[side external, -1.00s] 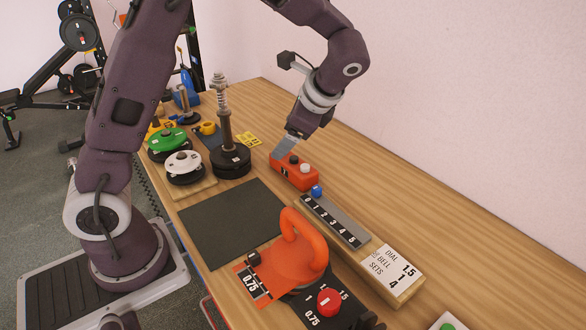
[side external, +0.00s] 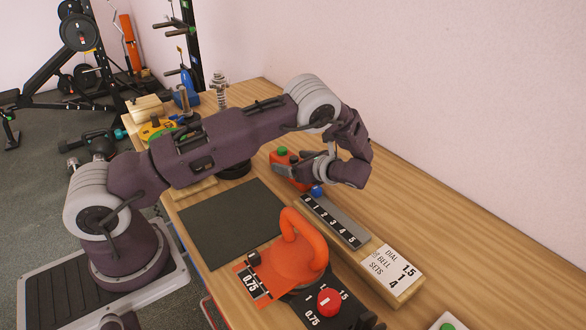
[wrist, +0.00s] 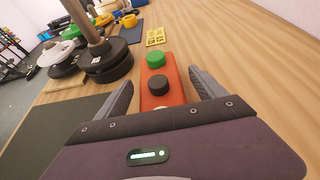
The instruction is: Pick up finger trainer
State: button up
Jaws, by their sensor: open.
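The finger trainer, which I take to be the red-orange block with round buttons, lies on the bench in the side external view (side external: 281,161). In the wrist view the block (wrist: 174,77) runs away from me, with a green button at its far end, a black one in the middle and a pale one near my gripper. My gripper (wrist: 162,82) is open, with one finger on each side of the block and a visible gap at each. In the side external view my gripper (side external: 307,163) reaches in from the right and hides part of the block.
A grey numbered strip with a blue knob (side external: 317,191) lies close in front of the block. Black weight plates with a post (wrist: 107,62) stand to its left. A yellow card (wrist: 155,36) lies beyond it. A dark mat (side external: 230,225) and orange kettlebell-like handle (side external: 300,240) are nearer.

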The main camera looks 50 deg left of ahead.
grip_shut()
